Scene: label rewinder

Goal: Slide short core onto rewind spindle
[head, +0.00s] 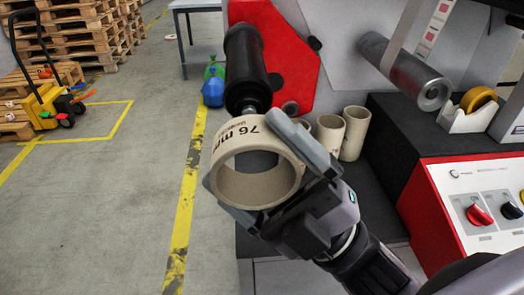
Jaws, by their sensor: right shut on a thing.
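The short core (236,190) is a beige cardboard ring with "76 mm" printed on its outside. My right gripper (241,152) is shut on it, with one grey finger along its upper right side and the other along its lower left. The core's open end faces the camera. The rewind spindle (247,65) is a black cylinder in front of a red plate, with a metal tip at its lower end. The core shows just below this tip; whether they touch or line up in depth I cannot tell. My left gripper is not in view.
Several beige cores (353,133) stand on the dark surface behind my right gripper. A metal roller (405,72), a tape dispenser (470,112) and a red-edged control panel (485,205) are to the right. Blue and green objects (213,88) stand on the floor left of the spindle.

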